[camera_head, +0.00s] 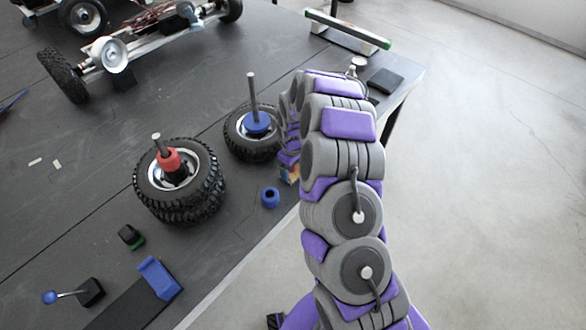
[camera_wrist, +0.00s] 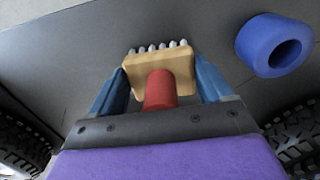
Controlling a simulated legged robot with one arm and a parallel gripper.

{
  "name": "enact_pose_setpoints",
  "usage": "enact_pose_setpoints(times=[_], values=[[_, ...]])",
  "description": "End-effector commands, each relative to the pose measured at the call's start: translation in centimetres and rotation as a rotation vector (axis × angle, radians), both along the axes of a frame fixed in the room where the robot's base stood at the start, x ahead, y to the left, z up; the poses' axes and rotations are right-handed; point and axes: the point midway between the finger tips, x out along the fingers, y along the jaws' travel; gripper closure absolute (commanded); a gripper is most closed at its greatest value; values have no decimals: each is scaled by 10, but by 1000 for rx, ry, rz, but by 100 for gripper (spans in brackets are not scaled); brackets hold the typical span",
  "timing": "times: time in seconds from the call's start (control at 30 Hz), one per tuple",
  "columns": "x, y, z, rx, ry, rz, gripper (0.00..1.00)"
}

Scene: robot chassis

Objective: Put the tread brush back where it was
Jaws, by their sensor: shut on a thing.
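The tread brush (camera_wrist: 178,64) has a tan wooden block, pale bristle tufts along its far edge and a red handle. In the wrist view it sits between the two blue fingers of my gripper (camera_wrist: 160,72), which is shut on it. In the head view, my arm hides most of the gripper, and only a small tan part of the brush (camera_head: 291,174) shows near the table's right edge, just above and right of the blue ring. I cannot tell whether the brush touches the table. No marked spot for the brush is clear.
The blue ring (camera_head: 270,197) lies close by, also in the wrist view (camera_wrist: 275,45). Stacked tyres (camera_head: 205,200) with a red collar on a post stand left; another tyre (camera_head: 236,143) with a blue collar stands behind. A blue bracket (camera_head: 160,278) is at the front. A car chassis (camera_head: 150,48) stands behind.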

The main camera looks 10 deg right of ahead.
Motion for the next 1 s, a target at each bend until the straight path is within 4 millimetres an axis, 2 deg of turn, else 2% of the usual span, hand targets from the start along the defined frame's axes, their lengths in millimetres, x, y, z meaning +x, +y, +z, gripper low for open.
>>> enact_pose_setpoints(times=[0.23,0.27,0.47,0.77,1.0], values=[[0,-2,0,1,0,-1,49],[0,-1,0,0,0,-1,19],[0,1,0,-2,0,-1,0],[0,0,1,-1,-1,-1,0],[1,-1,25,1,-3,-1,0]])
